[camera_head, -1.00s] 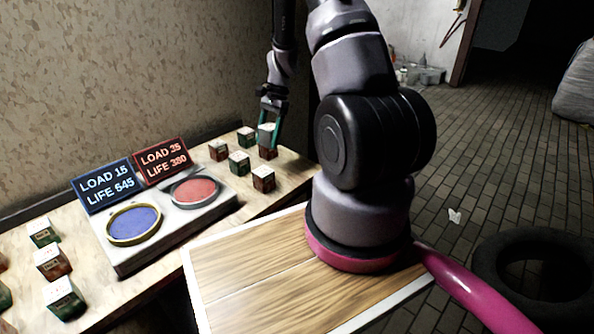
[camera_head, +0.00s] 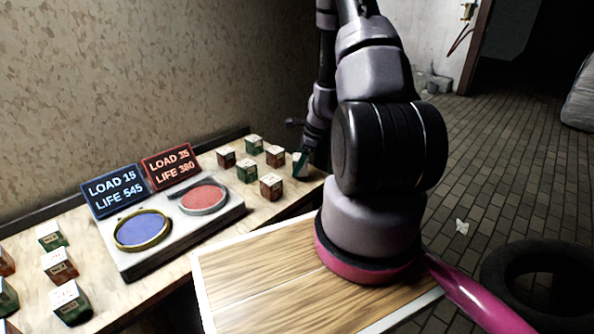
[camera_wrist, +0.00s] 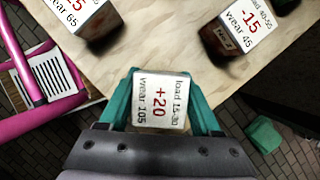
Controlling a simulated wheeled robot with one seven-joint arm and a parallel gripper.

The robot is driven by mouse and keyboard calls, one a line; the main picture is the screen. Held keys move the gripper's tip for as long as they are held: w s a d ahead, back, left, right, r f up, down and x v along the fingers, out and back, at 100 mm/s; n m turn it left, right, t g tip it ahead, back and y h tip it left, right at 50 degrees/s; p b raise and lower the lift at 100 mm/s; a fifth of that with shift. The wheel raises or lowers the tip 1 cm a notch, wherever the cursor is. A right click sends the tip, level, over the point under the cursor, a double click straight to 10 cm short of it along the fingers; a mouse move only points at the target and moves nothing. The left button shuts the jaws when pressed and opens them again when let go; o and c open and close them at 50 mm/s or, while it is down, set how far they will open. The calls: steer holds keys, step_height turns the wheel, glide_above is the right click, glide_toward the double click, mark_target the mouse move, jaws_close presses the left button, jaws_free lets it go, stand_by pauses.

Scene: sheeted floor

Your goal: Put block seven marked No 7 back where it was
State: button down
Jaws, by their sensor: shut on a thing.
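My gripper (camera_wrist: 165,100) is shut on a block (camera_wrist: 160,97) in the wrist view, with a teal finger on each side. The block's white top reads "+20", "load 15-30" and "wear 105"; no "No 7" mark is legible. In the head view this block (camera_head: 300,163) is at the right end of the wooden table, just right of the other blocks. My arm partly hides the gripper there. I cannot tell whether the block touches the table.
Several blocks stand nearby, including one (camera_head: 275,155) just left and one (camera_head: 270,186) in front. The blue pan (camera_head: 142,229) and red pan (camera_head: 203,197) sit further left, before the LOAD signs. A green object (camera_wrist: 262,134) lies beyond the table edge.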

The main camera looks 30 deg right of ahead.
steer(key=shift+f, duration=0.95)
steer(key=shift+f, duration=0.1)
steer(key=shift+c, duration=0.4)
jaws_free()
